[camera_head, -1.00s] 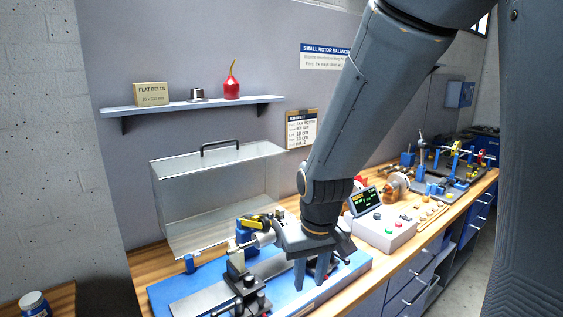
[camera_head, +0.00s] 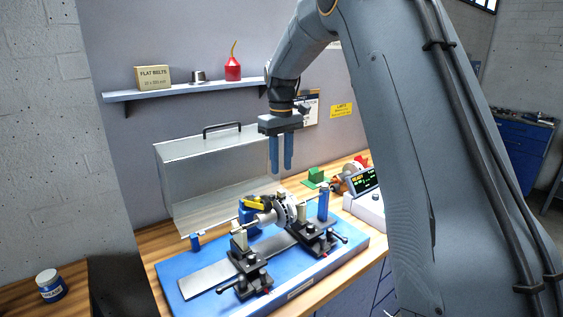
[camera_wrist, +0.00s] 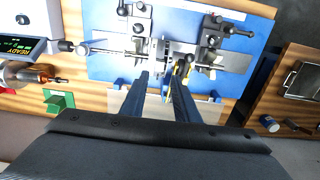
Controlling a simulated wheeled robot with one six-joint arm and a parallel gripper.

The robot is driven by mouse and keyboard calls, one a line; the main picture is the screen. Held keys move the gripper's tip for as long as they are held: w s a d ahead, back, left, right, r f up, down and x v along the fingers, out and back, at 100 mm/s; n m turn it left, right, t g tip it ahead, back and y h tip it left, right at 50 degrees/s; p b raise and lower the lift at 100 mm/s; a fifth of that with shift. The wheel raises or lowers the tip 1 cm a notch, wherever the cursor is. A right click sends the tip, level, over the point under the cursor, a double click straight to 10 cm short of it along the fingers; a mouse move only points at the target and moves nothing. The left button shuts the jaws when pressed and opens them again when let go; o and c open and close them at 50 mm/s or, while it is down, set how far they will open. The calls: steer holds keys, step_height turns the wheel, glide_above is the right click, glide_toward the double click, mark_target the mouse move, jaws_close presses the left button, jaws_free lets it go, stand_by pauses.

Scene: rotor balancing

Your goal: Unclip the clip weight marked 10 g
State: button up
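The rotor (camera_head: 288,208) is a pale metal disc on a shaft lying across two black supports of the blue balancing stand (camera_head: 178,268). It also shows in the wrist view (camera_wrist: 166,50), beyond my fingertips. I cannot make out a clip weight marked 10 g or any marking on the rotor. My gripper (camera_head: 281,172) points down, above and behind the rotor, clear of it. Its two blue fingers stand apart with nothing visible between them, also in the wrist view (camera_wrist: 161,78). A yellow part (camera_head: 253,203) sits beside the rotor and partly shows near a finger.
A clear cover (camera_head: 200,170) with a black handle stands behind the stand. A shelf (camera_head: 180,91) with a box and a red oil can is on the wall. A control box (camera_head: 368,208) with a READY display and a green block (camera_head: 316,175) lie to the right.

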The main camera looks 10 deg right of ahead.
mark_target(281, 190)
steer(key=shift+w+f+b, duration=0.1)
steer(key=shift+f+b, duration=1.55)
steer(key=shift+f, duration=2.3)
jaws_close()
steer(key=shift+r, duration=0.1)
steer(key=shift+r+p, duration=0.65)
steer(key=shift+r, duration=0.2)
steer(key=shift+r, duration=0.15)
steer(key=shift+r+p, duration=1)
steer(key=shift+r, duration=0.85)
